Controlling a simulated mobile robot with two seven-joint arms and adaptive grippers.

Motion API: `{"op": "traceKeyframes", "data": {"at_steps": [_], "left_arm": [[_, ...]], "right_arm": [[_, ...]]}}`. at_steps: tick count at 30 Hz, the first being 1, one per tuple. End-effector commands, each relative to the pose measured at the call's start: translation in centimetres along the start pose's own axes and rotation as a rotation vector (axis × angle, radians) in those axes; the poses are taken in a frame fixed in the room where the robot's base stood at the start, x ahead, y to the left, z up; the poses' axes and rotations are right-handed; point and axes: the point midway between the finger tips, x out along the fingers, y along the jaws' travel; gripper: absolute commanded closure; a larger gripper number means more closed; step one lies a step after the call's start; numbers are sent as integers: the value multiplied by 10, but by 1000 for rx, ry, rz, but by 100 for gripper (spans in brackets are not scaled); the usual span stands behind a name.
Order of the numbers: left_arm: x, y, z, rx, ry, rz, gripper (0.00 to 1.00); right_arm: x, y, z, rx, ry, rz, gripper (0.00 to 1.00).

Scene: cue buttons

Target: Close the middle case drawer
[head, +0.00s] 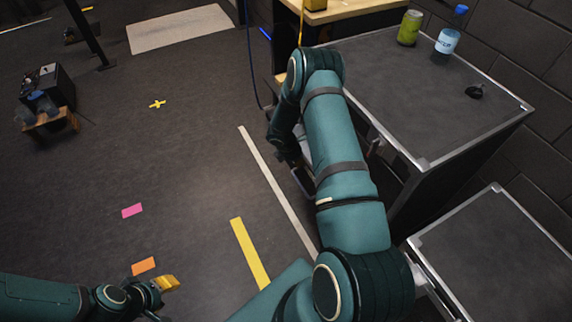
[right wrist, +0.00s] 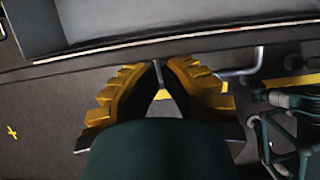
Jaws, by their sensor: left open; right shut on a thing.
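A case with a dark top and metal trim (head: 430,85) stands at the right in the head view. A small handle (head: 375,148) shows on its front face; my right arm hides part of that front. In the right wrist view a grey open drawer or tray (right wrist: 120,22) lies across the top, with a bent metal handle bar (right wrist: 240,72) below its edge. My right gripper (right wrist: 168,66) has its yellow-padded fingers shut at this handle bar; the exact grip is partly hidden. My left gripper (head: 166,284) is open and empty, low over the floor at bottom left.
Another case (head: 500,255) stands at lower right. A wooden table (head: 350,10) is behind. The floor at left is mostly clear.

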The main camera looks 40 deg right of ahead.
Motion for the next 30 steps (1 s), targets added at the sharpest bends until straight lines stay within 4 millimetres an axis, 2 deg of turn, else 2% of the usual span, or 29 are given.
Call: {"op": "traceKeyframes", "data": {"at_steps": [6, 19, 23, 29, 30], "left_arm": [[1, 0, 0, 0, 1, 0, 59], [1, 0, 0, 0, 1, 0, 59], [3, -1, 0, 0, 1, 0, 59], [10, -4, -1, 1, 5, 0, 59], [6, -2, -1, 0, 4, -1, 59]], "right_arm": [[4, 0, 11, 1, 0, 1, 100], [4, 0, 11, 0, 0, 1, 100], [2, 2, 5, -1, 1, 2, 100], [-7, 8, -21, -1, 1, 1, 100], [-19, 9, -18, 3, 0, 1, 100]]}}
